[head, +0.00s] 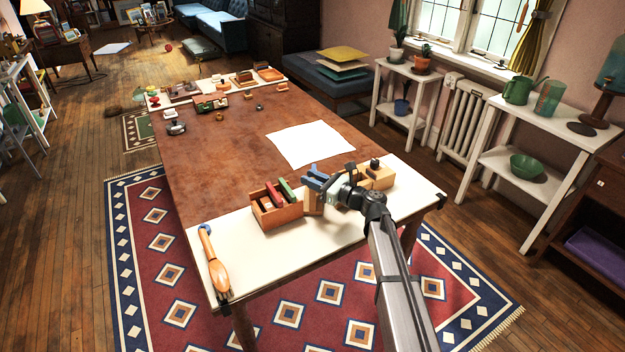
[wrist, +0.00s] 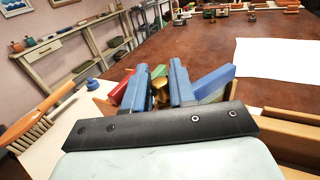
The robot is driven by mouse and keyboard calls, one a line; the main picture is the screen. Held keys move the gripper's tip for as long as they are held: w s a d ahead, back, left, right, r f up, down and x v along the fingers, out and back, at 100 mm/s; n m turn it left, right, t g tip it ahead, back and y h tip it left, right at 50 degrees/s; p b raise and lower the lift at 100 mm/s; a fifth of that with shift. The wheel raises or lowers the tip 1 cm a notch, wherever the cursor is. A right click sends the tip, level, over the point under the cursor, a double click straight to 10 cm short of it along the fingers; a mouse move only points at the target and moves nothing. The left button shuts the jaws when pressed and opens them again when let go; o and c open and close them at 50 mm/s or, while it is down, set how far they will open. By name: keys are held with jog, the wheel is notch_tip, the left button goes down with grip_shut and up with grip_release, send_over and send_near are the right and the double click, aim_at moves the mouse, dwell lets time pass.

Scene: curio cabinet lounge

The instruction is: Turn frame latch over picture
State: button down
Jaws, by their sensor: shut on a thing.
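My gripper (head: 316,181) is above the pale work strip at the near end of the table. In the wrist view its two blue fingers (wrist: 160,70) are closed around a small brass-coloured piece (wrist: 160,92), which looks like the latch. The fingers hide most of it, so its turn angle cannot be told. A light wooden piece (head: 313,203), perhaps the frame, stands directly below the gripper in the head view. A blue slab (wrist: 214,84) leans just right of the fingers in the wrist view. I cannot make out a picture inside the frame.
A wooden box (head: 277,216) with red and green pieces stands left of the gripper. A wooden block (head: 378,180) with dark knobs is on the right. A wooden-handled brush (head: 215,262) lies at the left end. White paper (head: 311,144) lies behind; the brown tabletop around it is mostly clear.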

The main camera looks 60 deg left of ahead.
jog(key=n+g+h, duration=0.1)
jog(key=g, duration=0.1)
jog(key=n+g+h, duration=0.1)
jog(key=n+g, duration=0.1)
jog(key=shift+w+a+h, duration=0.15)
jog(key=shift+a+h, duration=0.05)
jog(key=shift+h, duration=0.2)
jog(key=shift+d+n+g+h, duration=0.1)
jog(key=shift+n+g+h, duration=0.8)
jog(key=shift+g, duration=0.1)
jog(key=shift+d+n+g+h, duration=0.1)
jog(key=shift+n+g+h, duration=0.2)
jog(key=shift+h, duration=0.1)
jog(key=c, duration=1.1)
grip_release()
jog(key=shift+o, duration=0.2)
jog(key=v, duration=1.3)
jog(key=shift+w+d, duration=0.15)
jog(key=shift+d, duration=0.15)
